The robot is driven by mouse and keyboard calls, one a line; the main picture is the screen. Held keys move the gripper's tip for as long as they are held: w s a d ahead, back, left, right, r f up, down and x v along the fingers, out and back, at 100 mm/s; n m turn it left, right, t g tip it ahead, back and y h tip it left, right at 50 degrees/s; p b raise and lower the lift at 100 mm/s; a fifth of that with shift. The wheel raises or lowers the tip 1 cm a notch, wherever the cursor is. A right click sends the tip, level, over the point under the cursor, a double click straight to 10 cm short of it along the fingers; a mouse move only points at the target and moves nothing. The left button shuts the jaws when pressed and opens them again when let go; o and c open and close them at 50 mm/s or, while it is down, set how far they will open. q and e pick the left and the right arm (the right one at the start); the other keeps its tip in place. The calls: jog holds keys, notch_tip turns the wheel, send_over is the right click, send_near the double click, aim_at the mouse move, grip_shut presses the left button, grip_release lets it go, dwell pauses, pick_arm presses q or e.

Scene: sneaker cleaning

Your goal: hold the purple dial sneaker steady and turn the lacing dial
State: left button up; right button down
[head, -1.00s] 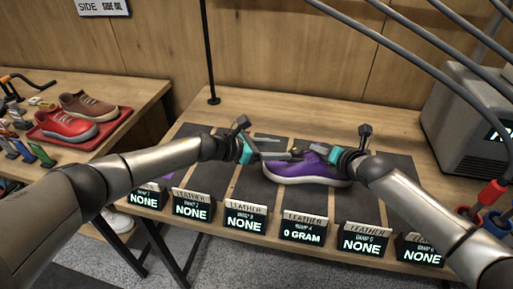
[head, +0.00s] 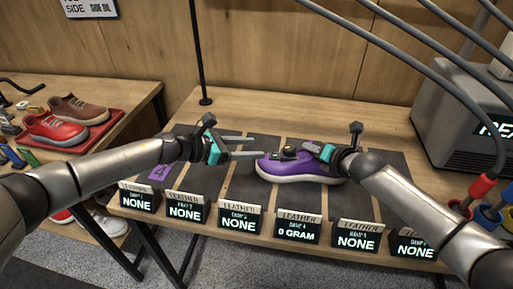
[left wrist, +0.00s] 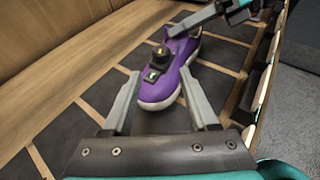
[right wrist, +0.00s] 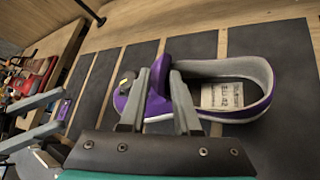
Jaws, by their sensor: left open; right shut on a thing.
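The purple dial sneaker (head: 300,172) stands upright on a dark mat, toe to the left in the head view. Its dark lacing dial (head: 287,151) sits on top towards the toe; the dial also shows in the left wrist view (left wrist: 160,58). My right gripper (right wrist: 158,78) is shut on the purple upper between the dial and the shoe opening. My left gripper (head: 255,146) is open and empty, just left of the toe and apart from the dial.
Label stands (head: 298,228) line the table's front edge. A grey machine (head: 465,125) stands at the right. A red tray (head: 95,131) with shoes is on the left table.

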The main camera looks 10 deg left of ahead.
aim_at(289, 151)
pick_arm(q)
jog(key=d+r+n+t+y, duration=0.3)
jog(key=d+n+t+y, duration=0.3)
jog(key=d, duration=0.7)
jog(key=s+a+f+n+y, duration=0.2)
jog(key=s+f+n+y, duration=0.1)
jog(key=s+n+y, duration=0.2)
jog(key=shift+g, duration=0.4)
jog(key=shift+a+x, duration=0.15)
jog(key=shift+x, duration=2.85)
jog(key=shift+a+x, duration=0.15)
jog(key=shift+x, duration=2.85)
jog(key=shift+f, duration=0.1)
jog(key=shift+s, duration=0.1)
grip_shut()
